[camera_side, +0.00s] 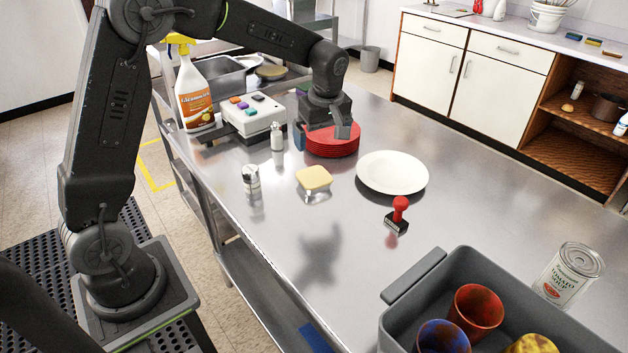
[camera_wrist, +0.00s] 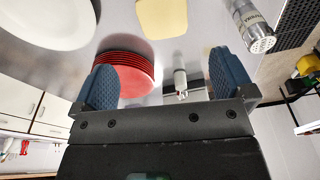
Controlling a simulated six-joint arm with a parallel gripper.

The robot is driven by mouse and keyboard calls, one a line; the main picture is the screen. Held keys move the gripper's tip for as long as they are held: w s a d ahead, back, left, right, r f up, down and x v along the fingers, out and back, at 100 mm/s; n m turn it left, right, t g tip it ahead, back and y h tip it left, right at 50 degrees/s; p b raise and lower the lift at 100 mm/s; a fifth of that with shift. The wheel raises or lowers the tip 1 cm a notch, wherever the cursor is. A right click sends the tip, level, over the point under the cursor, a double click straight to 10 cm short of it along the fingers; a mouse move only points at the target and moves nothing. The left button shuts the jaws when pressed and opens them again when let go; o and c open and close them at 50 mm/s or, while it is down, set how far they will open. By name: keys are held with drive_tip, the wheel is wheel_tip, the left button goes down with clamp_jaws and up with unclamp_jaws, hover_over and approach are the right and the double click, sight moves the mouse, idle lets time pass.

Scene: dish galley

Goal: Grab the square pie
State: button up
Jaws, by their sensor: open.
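The square pie (camera_side: 313,178) is a pale yellow, rounded square piece lying on the steel table, left of the white plate. In the wrist view the pale yellow square (camera_wrist: 162,17) shows at the top middle, cut by the frame edge. My gripper (camera_side: 322,133) is at the stack of red plates, behind the pie and apart from it. In the wrist view my gripper (camera_wrist: 165,78) has its two blue-grey fingers wide apart, with nothing held between them. I cannot tell whether a finger touches the red plates.
Red plates (camera_side: 330,146) sit by my gripper. A white plate (camera_side: 392,172), red-handled stamp (camera_side: 398,212), two shakers (camera_side: 251,179) (camera_side: 277,136), spray bottle (camera_side: 195,90) and white button box (camera_side: 253,115) stand around. A grey bin (camera_side: 400,318) with cups is at front right. The front-middle table is clear.

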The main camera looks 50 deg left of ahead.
hover_over(314, 176)
drive_tip(key=d, duration=0.2)
wheel_tip(314, 176, down, 8)
drive_tip(key=shift+a+f, duration=0.1)
drive_tip(key=shift+f, duration=0.1)
drive_tip(key=shift+a+f, duration=0.3)
drive_tip(key=shift+f, duration=0.6)
drive_tip(key=shift+a+f, duration=0.3)
drive_tip(key=shift+f, duration=0.55)
drive_tip(key=shift+a+f, duration=0.3)
drive_tip(key=shift+f, duration=0.6)
drive_tip(key=c, duration=0.7)
drive_tip(key=shift+c, duration=0.5)
drive_tip(key=shift+r, duration=0.15)
